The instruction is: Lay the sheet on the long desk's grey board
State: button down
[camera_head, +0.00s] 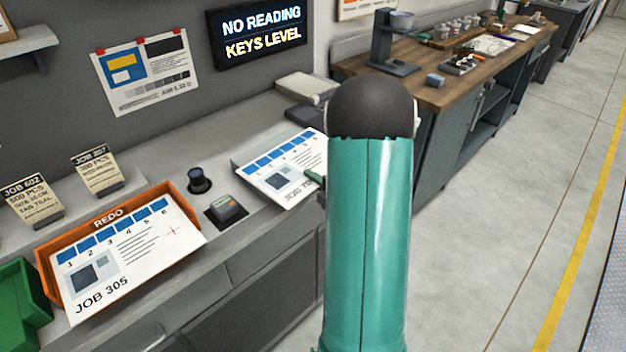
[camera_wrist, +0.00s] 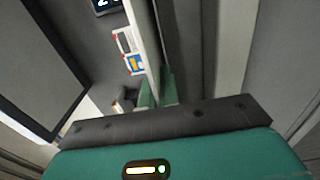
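A white sheet (camera_head: 268,177) with a row of blue boxes and a partly hidden job number is over the long desk (camera_head: 228,256), just left of my teal arm. My arm covers its right part. A green fingertip of my gripper shows at its right edge. In the wrist view, the two green fingers of my gripper (camera_wrist: 157,91) are close together, with a thin pale edge running between them. My gripper looks shut on this sheet. The grey board is not clearly visible; I cannot tell whether it lies under the sheet.
An orange REDO tray (camera_head: 49,281) holds another sheet (camera_head: 122,262) marked JOB 305. A green bin (camera_head: 20,305) is at the far left. A dark knob (camera_head: 198,180) and a small grey device (camera_head: 226,208) stand between the sheets. A lit sign (camera_head: 257,33) reads NO READING, KEYS LEVEL.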

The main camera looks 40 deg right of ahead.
jog(key=shift+f, duration=0.3)
jog(key=shift+f, duration=0.15)
jog(key=c, duration=1.6)
grip_release()
jog(key=shift+c, duration=0.2)
